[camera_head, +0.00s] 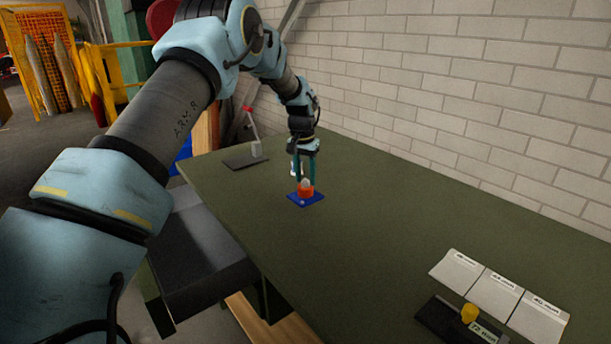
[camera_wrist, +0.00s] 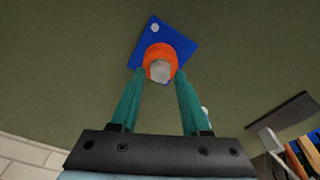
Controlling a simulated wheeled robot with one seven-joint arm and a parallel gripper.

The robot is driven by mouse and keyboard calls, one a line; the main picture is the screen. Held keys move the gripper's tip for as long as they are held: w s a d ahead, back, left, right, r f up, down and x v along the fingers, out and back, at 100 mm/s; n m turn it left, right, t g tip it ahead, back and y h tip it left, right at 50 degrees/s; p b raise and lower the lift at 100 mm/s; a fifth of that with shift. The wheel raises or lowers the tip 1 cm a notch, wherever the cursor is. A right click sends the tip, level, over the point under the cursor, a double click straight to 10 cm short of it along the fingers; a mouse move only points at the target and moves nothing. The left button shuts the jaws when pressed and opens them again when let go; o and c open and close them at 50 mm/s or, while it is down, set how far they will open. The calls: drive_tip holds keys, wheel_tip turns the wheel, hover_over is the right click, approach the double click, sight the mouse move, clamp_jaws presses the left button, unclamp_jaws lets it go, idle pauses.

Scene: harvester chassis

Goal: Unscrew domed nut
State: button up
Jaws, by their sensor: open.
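The domed nut (camera_head: 306,183) is a pale grey cap on top of an orange round base (camera_head: 305,192). The base stands on a blue square plate (camera_head: 318,197) on the green table. In the wrist view the nut (camera_wrist: 160,71) shows inside the orange ring (camera_wrist: 159,52), with the blue plate (camera_wrist: 180,44) behind it. My gripper (camera_head: 305,177) is above the plate, pointing down. In the wrist view its two teal fingers (camera_wrist: 160,76) are apart, one on each side of the nut. I cannot tell whether either finger touches the nut or the orange ring.
The green table (camera_head: 400,230) is clear around the plate. A dark stand with a red-tipped lever (camera_head: 247,160) is behind to the left. White labelled cards (camera_head: 495,293) and a dark block with a yellow knob (camera_head: 469,313) lie front right. A brick wall (camera_head: 470,90) borders the table.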

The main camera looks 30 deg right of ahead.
drive_tip(key=shift+m, duration=1.2)
drive_tip(key=m, duration=0.2)
drive_tip(key=shift+m+g+p, duration=0.3)
drive_tip(key=shift+m+p, duration=0.1)
clamp_jaws()
